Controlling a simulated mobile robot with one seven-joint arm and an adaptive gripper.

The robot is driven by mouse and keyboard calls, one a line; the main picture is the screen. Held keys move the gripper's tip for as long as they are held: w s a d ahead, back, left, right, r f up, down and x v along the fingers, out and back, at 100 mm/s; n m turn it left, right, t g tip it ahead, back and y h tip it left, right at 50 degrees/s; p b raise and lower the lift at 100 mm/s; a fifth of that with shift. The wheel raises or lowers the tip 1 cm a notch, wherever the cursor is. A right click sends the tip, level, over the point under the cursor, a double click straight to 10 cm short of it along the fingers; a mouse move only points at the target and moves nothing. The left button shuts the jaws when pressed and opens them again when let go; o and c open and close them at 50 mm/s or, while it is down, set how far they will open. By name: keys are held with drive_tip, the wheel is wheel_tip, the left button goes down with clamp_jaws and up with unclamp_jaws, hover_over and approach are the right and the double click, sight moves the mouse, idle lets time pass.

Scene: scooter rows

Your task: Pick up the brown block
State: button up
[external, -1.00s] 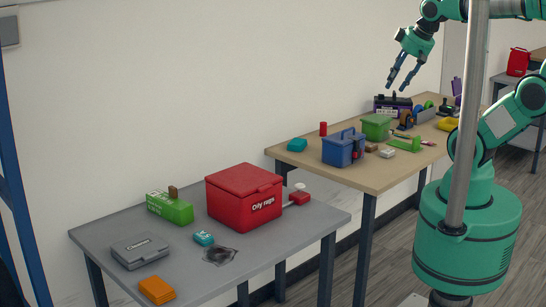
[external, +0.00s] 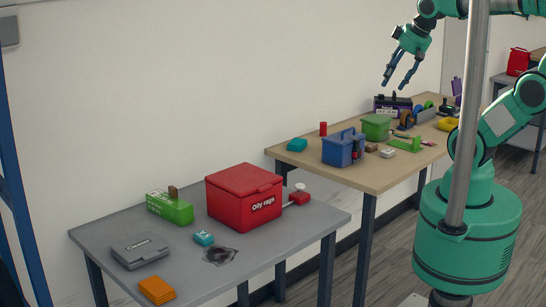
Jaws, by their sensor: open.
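A small brown block (external: 371,148) lies on the wooden-topped table (external: 375,177), just right of the blue caddy (external: 341,150) and left of a small whitish block. Another small brown piece (external: 173,192) stands on top of the green box (external: 170,209) on the grey table; I cannot tell its exact form. My gripper (external: 394,85) is open and empty, pointing down, high above the back part of the wooden-topped table. It is well above and apart from both brown pieces.
A green bin (external: 377,127), a dark toolbox (external: 392,105), a red cylinder (external: 323,128) and a teal block (external: 297,145) stand near the caddy. The grey table holds a red "Oily rags" box (external: 243,198). The wooden table's front edge is clear.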

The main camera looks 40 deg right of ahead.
sight(173, 187)
drive_tip(key=w+a+r+n+g+y+p, duration=0.1)
drive_tip(key=w+a+r+n+p, duration=0.1)
drive_tip(key=w+a, duration=0.5)
drive_tip(key=w+a+r+n+y+p, duration=0.1)
drive_tip(key=w+a+r+n+p, duration=0.15)
drive_tip(key=w, duration=0.85)
drive_tip(key=w+a+r+n+g+y+p, duration=0.1)
drive_tip(key=w+a+r+n+p, duration=0.15)
drive_tip(key=w+a, duration=0.45)
drive_tip(key=w+a+f+n+g+p, duration=0.1)
drive_tip(key=w+a+f+n+p, duration=0.2)
drive_tip(key=w, duration=0.4)
drive_tip(key=w+a+f+n+p, duration=0.1)
drive_tip(key=w+a+f, duration=0.2)
drive_tip(key=w+a, duration=0.4)
drive_tip(key=w+a+f+n+p, duration=0.2)
drive_tip(key=w+a+f, duration=0.1)
drive_tip(key=a+f, duration=0.4)
drive_tip(key=w+a+f+n+g+y+p, duration=0.1)
drive_tip(key=w+a+f+n+p, duration=0.1)
drive_tip(key=w+a+f, duration=0.2)
drive_tip(key=w+a+f+n+g+p, duration=0.1)
drive_tip(key=w+a+f, duration=0.3)
drive_tip(key=a+f, duration=0.6)
wheel_tip(173, 187, down, 5)
drive_tip(key=shift+w+n+p, duration=0.25)
drive_tip(key=shift+n+p, duration=0.45)
drive_tip(key=shift+a, duration=0.1)
